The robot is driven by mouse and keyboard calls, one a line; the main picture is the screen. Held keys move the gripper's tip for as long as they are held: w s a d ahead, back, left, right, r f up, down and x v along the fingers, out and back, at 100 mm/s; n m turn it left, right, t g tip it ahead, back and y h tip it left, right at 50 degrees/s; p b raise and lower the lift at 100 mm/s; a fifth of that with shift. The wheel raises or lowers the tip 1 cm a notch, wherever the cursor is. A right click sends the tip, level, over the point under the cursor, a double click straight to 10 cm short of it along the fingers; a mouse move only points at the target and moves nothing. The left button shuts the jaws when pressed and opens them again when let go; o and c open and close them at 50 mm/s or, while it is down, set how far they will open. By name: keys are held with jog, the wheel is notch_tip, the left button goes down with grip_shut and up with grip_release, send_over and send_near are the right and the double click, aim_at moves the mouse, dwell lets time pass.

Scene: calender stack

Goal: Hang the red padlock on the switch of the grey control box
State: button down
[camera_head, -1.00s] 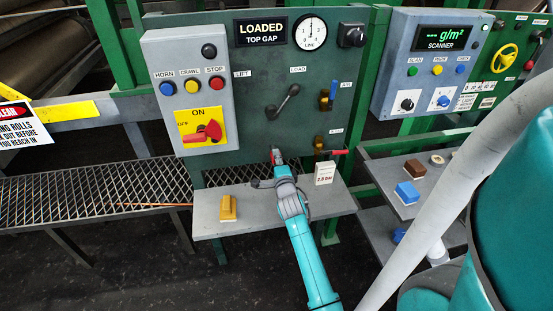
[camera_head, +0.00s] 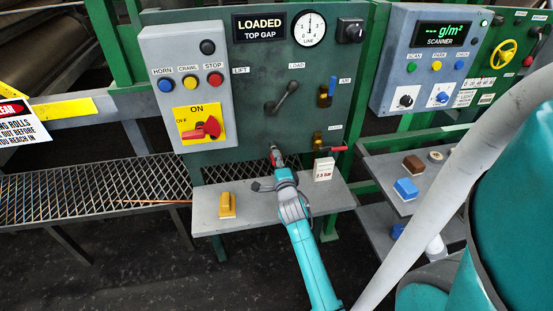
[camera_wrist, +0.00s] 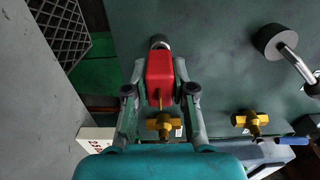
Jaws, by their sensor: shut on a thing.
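The red padlock (camera_wrist: 160,70) is between the two fingers of my gripper (camera_wrist: 160,82) in the wrist view, with its grey shackle pointing away from the palm. In the head view my gripper (camera_head: 275,154) is in front of the lower green panel, above the shelf, and little of the padlock can be made out there. The switch (camera_head: 206,129) has a red handle on a yellow ON/OFF plate, low on the grey control box (camera_head: 182,58). My gripper is right of the switch and a little lower, apart from it.
The green panel (camera_head: 260,90) carries a black crank lever (camera_head: 283,97) and brass valves with blue (camera_head: 332,87) and red (camera_head: 335,149) handles. A grey shelf (camera_head: 265,210) below holds a yellow block (camera_head: 227,206) and a white 2.5 bar box (camera_head: 324,169).

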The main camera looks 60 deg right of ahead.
jog(key=shift+s+a, duration=0.5)
jog(key=shift+a, duration=0.05)
dwell(0.4)
